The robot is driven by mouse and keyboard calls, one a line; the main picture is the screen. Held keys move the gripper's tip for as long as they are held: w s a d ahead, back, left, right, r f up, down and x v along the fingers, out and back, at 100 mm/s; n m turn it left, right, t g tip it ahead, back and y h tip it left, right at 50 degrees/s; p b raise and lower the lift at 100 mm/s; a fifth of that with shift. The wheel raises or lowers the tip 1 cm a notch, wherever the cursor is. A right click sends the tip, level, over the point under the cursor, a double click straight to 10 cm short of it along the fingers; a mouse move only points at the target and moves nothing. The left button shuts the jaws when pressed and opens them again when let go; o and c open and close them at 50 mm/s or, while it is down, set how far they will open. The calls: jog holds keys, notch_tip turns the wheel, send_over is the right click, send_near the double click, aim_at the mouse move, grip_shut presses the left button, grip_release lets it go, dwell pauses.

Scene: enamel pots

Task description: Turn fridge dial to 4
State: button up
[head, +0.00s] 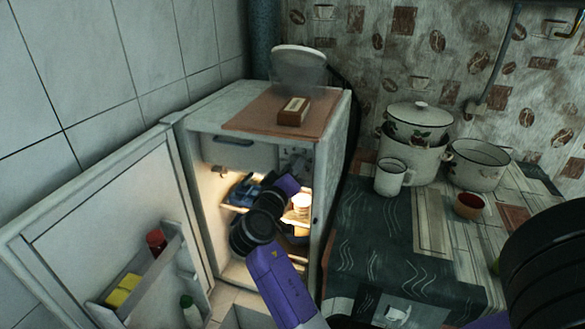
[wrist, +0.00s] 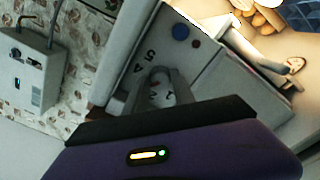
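The fridge (head: 250,130) stands open, with a pale control panel at the upper right of its interior. The dial (wrist: 162,73) is in the wrist view, partly covered by my gripper (wrist: 162,80). Its two grey fingers are at the dial, one on each side. I cannot tell whether they press on it. Dark numerals show around it; a 5 is legible above left, and other marks show between the fingers. The dial's pointer is not clear. In the head view my wrist reaches into the fridge opening and the fingers are hidden.
The fridge door (head: 100,215) is swung open to the left, with items on its shelf. Lit shelves with food lie beside and below my wrist. A counter (head: 365,240) with enamel pots (head: 415,155) and a mug (head: 392,178) stands at right.

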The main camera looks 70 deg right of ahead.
grip_shut()
jog(key=shift+f+m+b, duration=0.15)
jog(key=shift+m+b, duration=0.15)
jog(key=shift+b, duration=0.25)
jog(key=m+b, duration=0.8)
jog(key=b, duration=0.5)
jog(key=shift+w+b, duration=0.1)
jog(key=shift+b, duration=0.2)
jog(key=shift+m, duration=0.3)
jog(key=o, duration=0.9)
grip_release()
jog(key=shift+c, duration=0.2)
